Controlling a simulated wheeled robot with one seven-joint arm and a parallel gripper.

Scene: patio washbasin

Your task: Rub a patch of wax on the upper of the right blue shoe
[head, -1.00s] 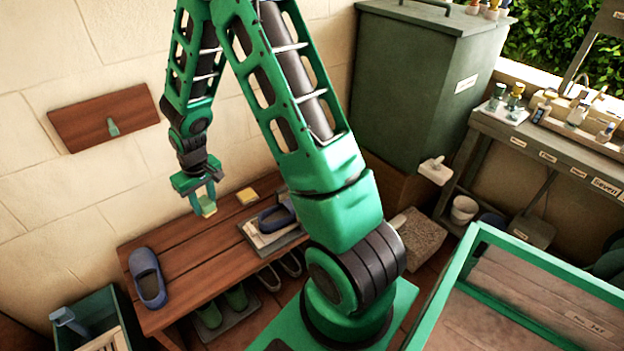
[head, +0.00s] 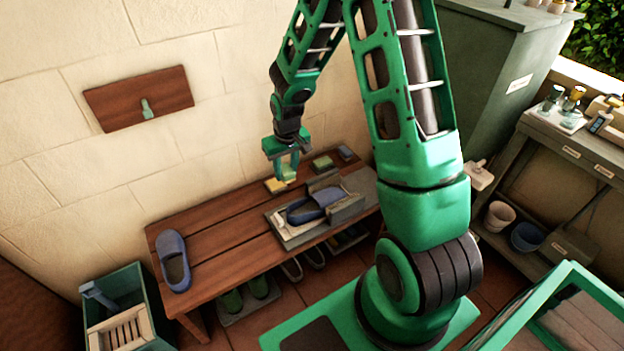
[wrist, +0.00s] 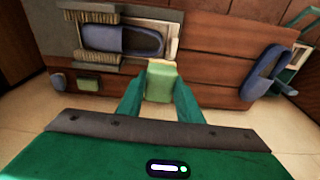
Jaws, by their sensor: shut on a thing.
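The right blue shoe (head: 306,211) lies on a grey stand with a pale board (head: 290,238), on the wooden bench. In the wrist view this shoe (wrist: 124,40) lies at upper left, its upper in sight. My gripper (head: 286,168) is shut on a pale yellow-green block, possibly the wax (wrist: 160,84), and holds it above the back of the bench. The block is left of and behind the shoe in the head view, and apart from it.
Another blue shoe (head: 174,263) stands at the bench's left end. A green block (head: 322,162) and a blue block (head: 346,153) lie behind the stand. Bare bench (head: 225,235) lies between the shoes. A green crate (head: 125,290) stands at lower left.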

